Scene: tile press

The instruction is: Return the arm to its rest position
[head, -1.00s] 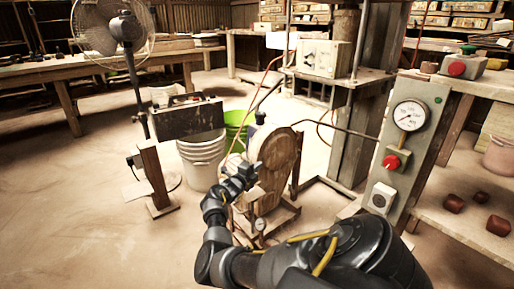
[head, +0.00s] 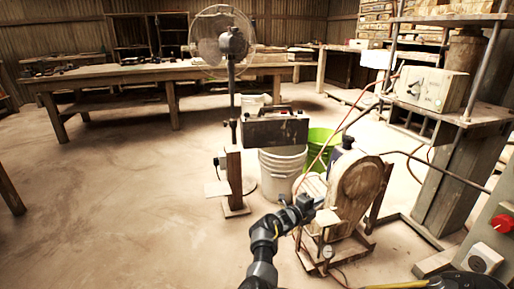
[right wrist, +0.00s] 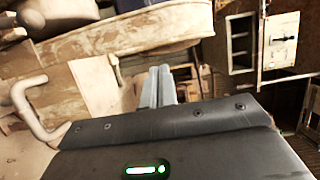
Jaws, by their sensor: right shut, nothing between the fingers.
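My right arm comes up from the bottom of the head view. Its gripper (head: 322,212) is in front of the wooden machine with a rounded housing (head: 357,190). In the right wrist view the two grey fingers (right wrist: 157,87) are together with nothing between them. Whether the gripper touches the machine cannot be told from the head view. My left gripper is not in view.
A fan (head: 222,42) on a post, a white bucket (head: 283,172) and a green bucket (head: 318,148) stand behind the gripper. The press frame and control panel (head: 490,240) are at right. The floor at left is clear.

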